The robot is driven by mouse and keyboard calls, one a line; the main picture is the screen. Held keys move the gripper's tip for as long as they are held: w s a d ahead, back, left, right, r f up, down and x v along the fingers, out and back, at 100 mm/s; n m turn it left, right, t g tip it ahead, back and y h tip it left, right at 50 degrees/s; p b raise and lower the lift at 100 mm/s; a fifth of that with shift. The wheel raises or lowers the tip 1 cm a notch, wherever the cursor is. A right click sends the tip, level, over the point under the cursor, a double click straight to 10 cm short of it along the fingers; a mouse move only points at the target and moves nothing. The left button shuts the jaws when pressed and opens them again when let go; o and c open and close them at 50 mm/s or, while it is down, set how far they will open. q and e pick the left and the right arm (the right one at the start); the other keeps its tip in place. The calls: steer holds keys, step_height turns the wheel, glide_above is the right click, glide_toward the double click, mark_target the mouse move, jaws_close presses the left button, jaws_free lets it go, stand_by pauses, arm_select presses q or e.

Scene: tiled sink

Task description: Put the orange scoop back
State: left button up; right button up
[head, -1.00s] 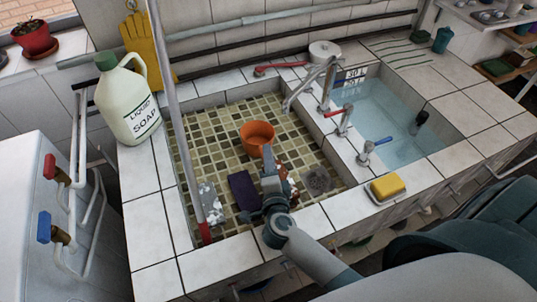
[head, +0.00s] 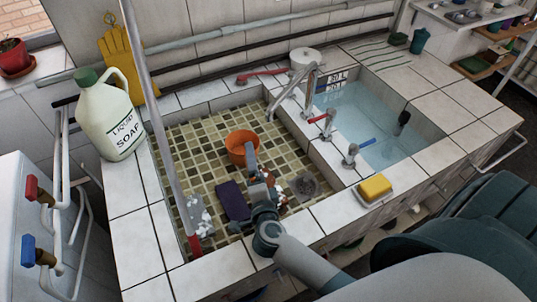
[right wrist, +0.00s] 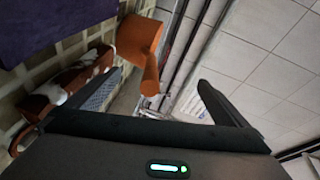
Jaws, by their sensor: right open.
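The orange scoop (head: 241,147) stands in the tiled basin (head: 190,150), towards its back middle. In the right wrist view the scoop (right wrist: 136,40) shows its cup at the top and its handle (right wrist: 150,82) reaching down between my fingers. My right gripper (head: 255,168) is over the basin just in front of the scoop and partly covers it in the head view. In the right wrist view its jaws (right wrist: 160,80) are open on either side of the handle; I cannot tell any contact. My left gripper is not in view.
A dark purple cloth or sponge (head: 232,200) and a drain (head: 304,186) lie near the gripper. An upright grey pole (head: 160,110) stands at the basin's left. Taps (head: 318,120) and a water-filled basin (head: 365,115) are right. A soap jug (head: 110,115) stands left.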

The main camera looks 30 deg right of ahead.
steer(key=s+d+r, duration=0.6)
steer(key=s+r, duration=0.3)
steer(key=r, duration=0.2)
steer(key=shift+s+d+b, duration=0.3)
steer(key=shift+d+b, duration=0.05)
steer(key=shift+s+f, duration=0.1)
steer(key=shift+f, duration=0.05)
stand_by(0.4)
